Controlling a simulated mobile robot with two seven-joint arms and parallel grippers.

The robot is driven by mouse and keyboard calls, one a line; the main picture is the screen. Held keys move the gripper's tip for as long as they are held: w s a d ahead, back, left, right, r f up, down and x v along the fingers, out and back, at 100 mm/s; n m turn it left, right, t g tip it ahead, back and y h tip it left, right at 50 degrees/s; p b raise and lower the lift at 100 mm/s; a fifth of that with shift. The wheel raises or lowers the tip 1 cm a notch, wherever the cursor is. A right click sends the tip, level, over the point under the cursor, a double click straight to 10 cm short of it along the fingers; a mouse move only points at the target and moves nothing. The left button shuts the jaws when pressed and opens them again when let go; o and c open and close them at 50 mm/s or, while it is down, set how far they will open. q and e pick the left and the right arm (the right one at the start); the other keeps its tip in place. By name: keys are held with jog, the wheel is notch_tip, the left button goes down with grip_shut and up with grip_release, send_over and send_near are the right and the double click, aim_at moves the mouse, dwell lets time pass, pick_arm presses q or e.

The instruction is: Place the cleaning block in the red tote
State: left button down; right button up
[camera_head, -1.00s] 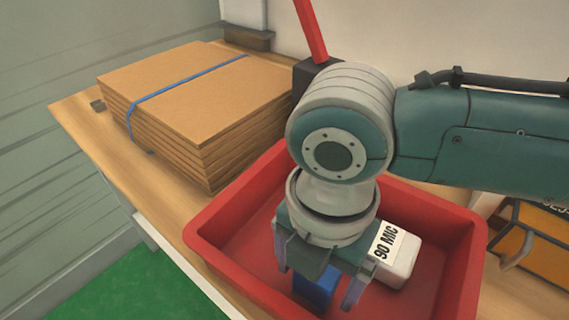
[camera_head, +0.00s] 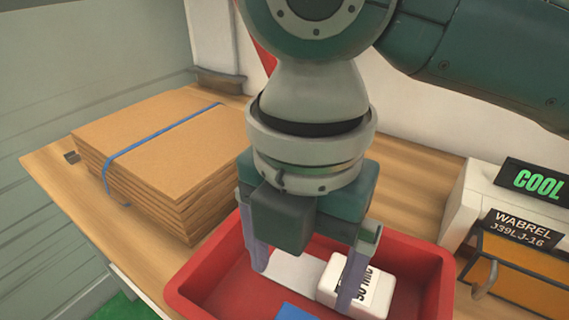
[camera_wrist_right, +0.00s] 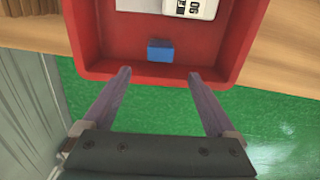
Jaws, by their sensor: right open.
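The red tote (camera_head: 196,272) stands on the wooden bench, and its rim also shows in the right wrist view (camera_wrist_right: 84,40). The blue block (camera_head: 294,312), likely the cleaning block, lies on the tote floor near its front wall; the right wrist view shows it whole (camera_wrist_right: 160,50). My right gripper (camera_head: 304,284) is open and empty above the tote, its two fingers apart. In the right wrist view the fingers (camera_wrist_right: 164,72) point toward the tote's near wall, with the blue block beyond them. My left gripper is not in view.
A white labelled box (camera_head: 340,280) and a flat white piece (camera_head: 295,268) also lie in the tote. A strapped cardboard stack (camera_head: 150,160) stands to its left. An orange bin (camera_head: 520,270) and a white case marked COOL (camera_head: 475,200) stand to its right.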

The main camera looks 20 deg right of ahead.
jog(key=s+a+f+m+t+y, duration=0.2)
jog(key=s+a+m+y, duration=0.25)
jog(key=m, duration=0.75)
jog(key=s+d+m+h, duration=0.2)
jog(key=s+d+m, duration=0.1)
jog(key=d+m, duration=0.3)
jog(key=s+d+f+m+t+h, duration=0.1)
jog(key=s+d+m+h, duration=0.1)
jog(key=d+m, duration=0.4)
jog(key=s+d, duration=0.1)
jog(key=d, duration=0.1)
jog(key=shift+s+d+f+m+t, duration=0.25)
jog(key=shift+s+d+m+t, duration=0.05)
jog(key=shift+s+m, duration=0.1)
notch_tip(320, 180, up, 44)
jog(key=p, duration=4.4)
jog(key=shift+r, duration=0.1)
